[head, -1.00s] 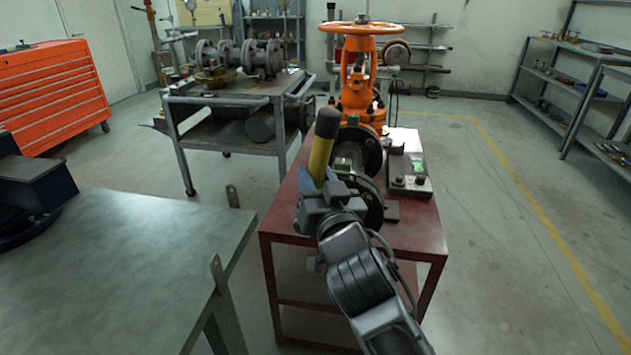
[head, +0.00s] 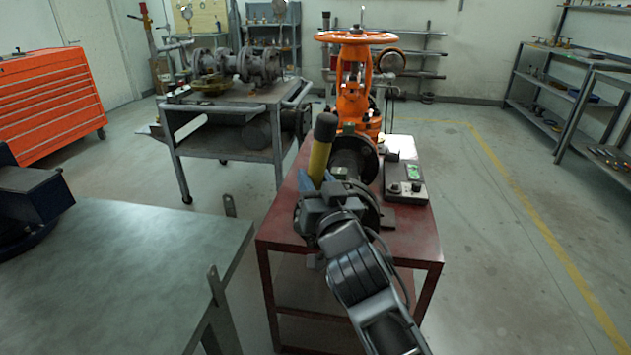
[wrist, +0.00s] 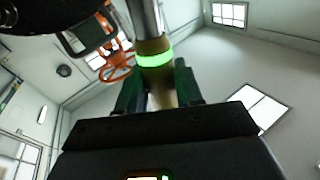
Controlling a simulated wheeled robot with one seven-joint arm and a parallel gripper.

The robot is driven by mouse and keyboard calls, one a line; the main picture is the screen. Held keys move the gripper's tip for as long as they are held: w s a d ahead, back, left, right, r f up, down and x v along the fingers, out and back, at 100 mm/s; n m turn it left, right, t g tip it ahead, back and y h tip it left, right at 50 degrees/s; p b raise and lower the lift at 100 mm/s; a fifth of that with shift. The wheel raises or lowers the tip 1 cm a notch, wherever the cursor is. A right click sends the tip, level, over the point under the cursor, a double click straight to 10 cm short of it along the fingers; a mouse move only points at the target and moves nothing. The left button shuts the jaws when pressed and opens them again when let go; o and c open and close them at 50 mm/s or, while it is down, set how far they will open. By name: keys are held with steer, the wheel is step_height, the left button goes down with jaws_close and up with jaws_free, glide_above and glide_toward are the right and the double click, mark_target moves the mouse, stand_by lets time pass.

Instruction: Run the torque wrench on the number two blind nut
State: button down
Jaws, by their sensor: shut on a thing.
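The torque wrench (head: 319,158) has a yellow grip with a black end and stands nearly upright. My gripper (head: 318,190) is shut on it, above the near end of the red bench. In the wrist view, my gripper's fingers (wrist: 158,88) stand on both sides of the wrench (wrist: 154,60), which shows a metal shaft and a lit green ring. The orange gate valve (head: 355,85) stands behind, with dark round flanges (head: 358,155) on its near side. My gripper and wrist cover part of the near flange. The number two nut and the wrench's working end cannot be made out.
A control box (head: 404,182) with a green display sits on the red bench (head: 410,235), right of the flanges. A grey-topped table (head: 130,265) stands left, across a gap. A cart (head: 230,105) with pipe parts stands behind. Floor is clear at right.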

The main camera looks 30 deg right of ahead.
steer(key=shift+w+d+r, duration=0.2)
steer(key=shift+w+r, duration=0.05)
steer(key=shift+w, duration=0.1)
steer(key=shift+w+d+p, duration=0.45)
steer(key=shift+w+d, duration=0.25)
steer(key=shift+w, duration=0.2)
steer(key=shift+w+d+b, duration=0.3)
steer(key=shift+w+d, duration=0.15)
steer(key=shift+w, duration=0.05)
stand_by(2.3)
steer(key=shift+s+a+b, duration=0.15)
steer(key=shift+a+b, duration=0.05)
steer(key=shift+b, duration=0.25)
stand_by(1.0)
